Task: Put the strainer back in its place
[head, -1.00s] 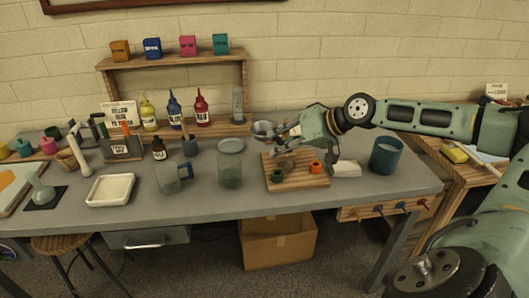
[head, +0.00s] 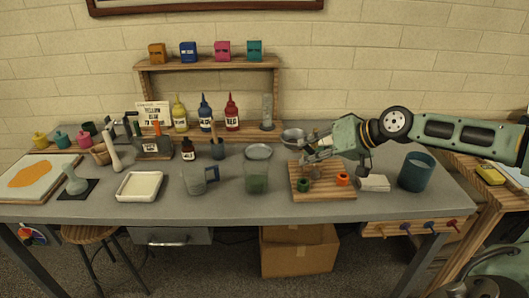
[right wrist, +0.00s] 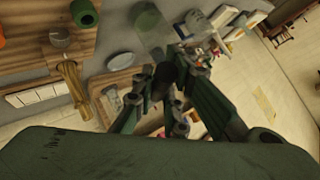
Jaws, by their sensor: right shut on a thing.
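The strainer (head: 293,135) shows in the head view as a grey metal bowl, held above the back of the workbench, behind the wooden board (head: 323,194). My right gripper (head: 313,147) is shut on it, to the right of the bowl. In the right wrist view the gripper's fingers (right wrist: 166,88) are close together, and the strainer cannot be made out clearly. My left gripper is not in view.
A glass jar (head: 257,184) and a round grey dish (head: 258,152) stand left of the board. A white block (head: 374,184) and a blue cup (head: 416,172) stand to its right. A wooden shelf (head: 208,66) with bottles is behind.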

